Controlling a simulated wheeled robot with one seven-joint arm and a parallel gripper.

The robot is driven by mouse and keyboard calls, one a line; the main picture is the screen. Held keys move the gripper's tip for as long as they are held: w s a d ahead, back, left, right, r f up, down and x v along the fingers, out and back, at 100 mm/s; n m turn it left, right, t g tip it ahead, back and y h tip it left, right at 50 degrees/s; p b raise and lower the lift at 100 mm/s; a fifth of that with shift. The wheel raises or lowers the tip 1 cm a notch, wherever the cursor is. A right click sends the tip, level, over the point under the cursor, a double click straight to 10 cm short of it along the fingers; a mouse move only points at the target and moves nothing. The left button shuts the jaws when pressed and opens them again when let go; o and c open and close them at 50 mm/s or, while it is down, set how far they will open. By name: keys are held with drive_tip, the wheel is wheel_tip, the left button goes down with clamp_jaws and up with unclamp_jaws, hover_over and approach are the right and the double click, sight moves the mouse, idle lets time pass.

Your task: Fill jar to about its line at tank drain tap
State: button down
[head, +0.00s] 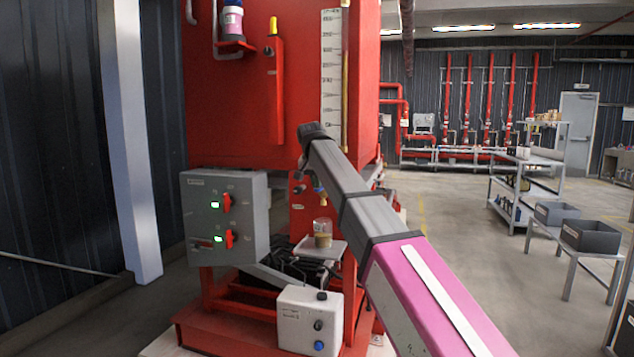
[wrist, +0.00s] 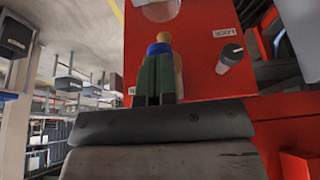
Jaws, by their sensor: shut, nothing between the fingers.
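The clear jar (head: 322,226) stands upright on a small grey shelf (head: 330,247) at the front of the red tank (head: 230,110). Brownish liquid shows in its lower part; I cannot make out its line. The brass drain tap (head: 323,199) is just above the jar. In the wrist view my gripper (wrist: 157,88) is shut, its dark green fingers side by side. A blue piece and a tan piece, probably parts of the tap, show at the fingertips; I cannot tell whether they touch. A rounded clear thing (wrist: 160,9), perhaps the jar, is at the top edge.
A grey control box (head: 225,215) with red switches and green lights is left of the jar. A white box (head: 310,320) with knobs sits below. In the wrist view a dark knob (wrist: 232,56) is on the red panel. Open floor lies to the right.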

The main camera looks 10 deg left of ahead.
drive_tip(key=f+t, duration=0.3)
drive_tip(key=shift+s, duration=0.25)
drive_tip(key=shift+r, duration=0.95)
